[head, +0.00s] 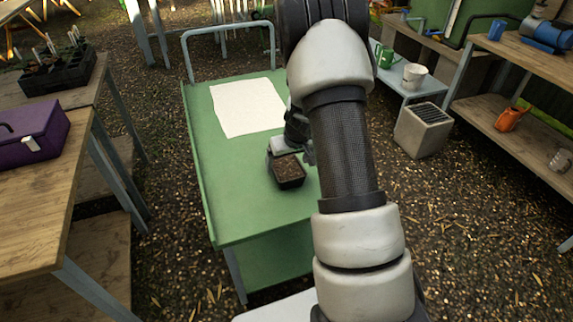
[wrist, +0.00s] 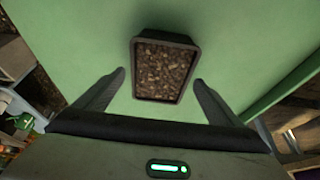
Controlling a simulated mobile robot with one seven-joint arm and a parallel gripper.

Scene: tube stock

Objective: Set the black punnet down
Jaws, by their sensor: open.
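The black punnet (head: 288,171), filled with brown soil, stands upright on the green cart top (head: 235,215), right of its middle. In the wrist view the punnet (wrist: 163,68) sits just beyond my fingertips, on the green surface. My gripper (wrist: 158,82) is open, with one finger on each side of the punnet's near end and a gap on both sides. In the head view my gripper (head: 290,148) is beside the punnet, partly hidden by my arm.
A white sheet (head: 248,107) lies on the far part of the cart top. The cart's near left area is clear. A wooden bench with a purple box (head: 35,135) stands at left. A grey slatted box (head: 423,130) and shelves stand at right.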

